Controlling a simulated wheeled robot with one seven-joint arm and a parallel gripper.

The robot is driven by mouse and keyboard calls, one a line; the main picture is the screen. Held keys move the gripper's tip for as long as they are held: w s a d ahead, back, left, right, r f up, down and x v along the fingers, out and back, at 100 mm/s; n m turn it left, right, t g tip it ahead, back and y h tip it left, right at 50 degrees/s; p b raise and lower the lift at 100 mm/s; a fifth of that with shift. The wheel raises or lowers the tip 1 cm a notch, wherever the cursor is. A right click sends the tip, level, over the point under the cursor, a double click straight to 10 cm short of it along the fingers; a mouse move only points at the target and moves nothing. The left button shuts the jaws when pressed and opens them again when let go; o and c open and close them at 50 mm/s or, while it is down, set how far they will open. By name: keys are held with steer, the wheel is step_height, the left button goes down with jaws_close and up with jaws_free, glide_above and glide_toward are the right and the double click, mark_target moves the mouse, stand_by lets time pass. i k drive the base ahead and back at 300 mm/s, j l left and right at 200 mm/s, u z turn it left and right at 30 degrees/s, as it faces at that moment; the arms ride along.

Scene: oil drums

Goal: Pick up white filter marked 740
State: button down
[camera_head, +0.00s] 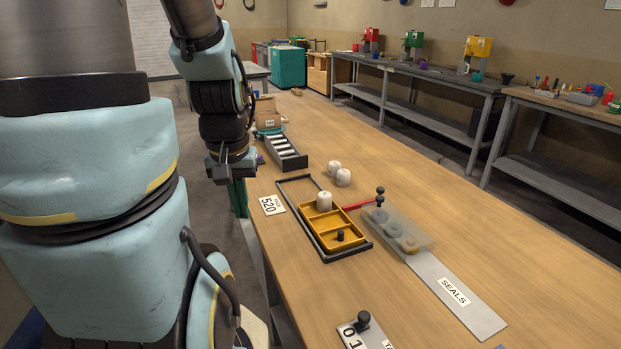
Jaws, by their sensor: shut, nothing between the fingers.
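Two white filters (343,177) stand side by side on the wooden table, right of the black frame; the other one (333,167) is just behind. A third white filter (324,200) stands in the rear part of the yellow tray (352,243). No number 740 can be read on any of them from here. My gripper (217,178) hangs pointing down at the table's left edge, left of the filters and apart from them. It is shut and empty.
A black frame (285,183) surrounds the yellow tray. A card marked 520 (271,205) lies to its left. A black rack of rollers (285,152) stands behind. A SEALS slide (455,292) with a translucent box of rings (398,231) lies right. The table's far right is clear.

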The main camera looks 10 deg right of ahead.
mark_target(323, 198)
steer(key=i+j+z, duration=0.9)
steer(key=j, duration=0.2)
steer(key=k+l, duration=0.05)
steer(key=k, duration=0.05)
